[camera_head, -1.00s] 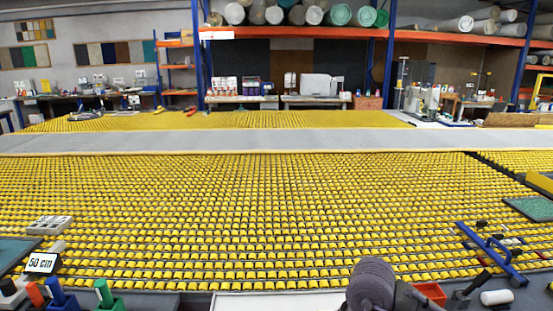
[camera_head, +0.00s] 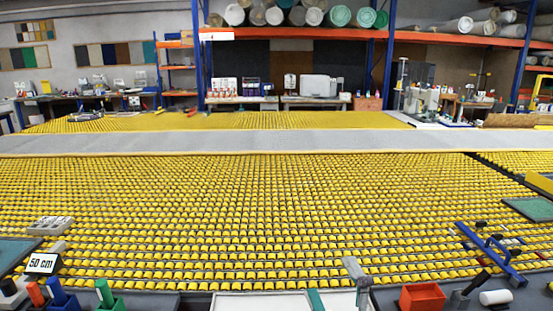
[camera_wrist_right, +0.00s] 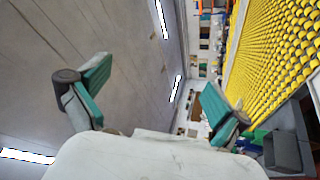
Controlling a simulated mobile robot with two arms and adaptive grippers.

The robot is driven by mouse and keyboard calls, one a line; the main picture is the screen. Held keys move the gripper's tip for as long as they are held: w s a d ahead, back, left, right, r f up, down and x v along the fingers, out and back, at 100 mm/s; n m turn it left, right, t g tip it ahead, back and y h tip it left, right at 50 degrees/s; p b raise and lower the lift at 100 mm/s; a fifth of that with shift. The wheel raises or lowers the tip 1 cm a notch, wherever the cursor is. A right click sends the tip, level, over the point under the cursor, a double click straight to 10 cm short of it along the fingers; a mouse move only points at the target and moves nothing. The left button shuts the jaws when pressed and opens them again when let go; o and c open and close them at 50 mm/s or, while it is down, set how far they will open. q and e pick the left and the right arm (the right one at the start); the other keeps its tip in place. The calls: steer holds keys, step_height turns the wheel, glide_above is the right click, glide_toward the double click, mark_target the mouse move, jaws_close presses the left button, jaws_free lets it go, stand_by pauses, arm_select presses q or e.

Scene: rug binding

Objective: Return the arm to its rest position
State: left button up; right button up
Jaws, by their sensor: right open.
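My right gripper (camera_head: 337,287) shows at the bottom edge of the head view, in front of the yellow roller table (camera_head: 270,215). One teal finger pad and one grey finger stand apart. In the right wrist view the gripper (camera_wrist_right: 153,92) is open, with its two teal-padded fingers spread and nothing between them. The wrist camera sees the ceiling, and the yellow rollers lie at its upper right. The rest of the right arm is below the frame of the head view. My left gripper is in neither view.
A red-orange bin (camera_head: 422,297) stands just right of the gripper. A white roll (camera_head: 496,297) and a blue tool (camera_head: 490,252) lie farther right. A grey strip (camera_head: 270,143) crosses the table.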

steer(key=s+d+f+m+g+h, duration=0.2)
steer(key=d+f+m+g+h, duration=0.3)
steer(key=f, duration=0.4)
steer(key=s+d+f+m+g+h, duration=0.2)
steer(key=d+f+m+h, duration=0.1)
steer(key=d+f+m, duration=0.4)
steer(key=s+f+m+g, duration=0.2)
steer(key=s+f+g, duration=0.3)
steer(key=s+f, duration=0.3)
steer(key=s+f+m+g, duration=0.2)
steer(key=s+f+g, duration=0.45)
steer(key=s, duration=0.45)
step_height(320, 180, down, 27)
steer(key=s, duration=0.1)
steer(key=s+d+f+g, duration=0.1)
steer(key=s+d+f, duration=0.1)
steer(key=s+f, duration=1.3)
steer(key=shift+s+d+f+n, duration=0.2)
steer(key=shift+s+n, duration=0.2)
steer(key=shift+s, duration=0.4)
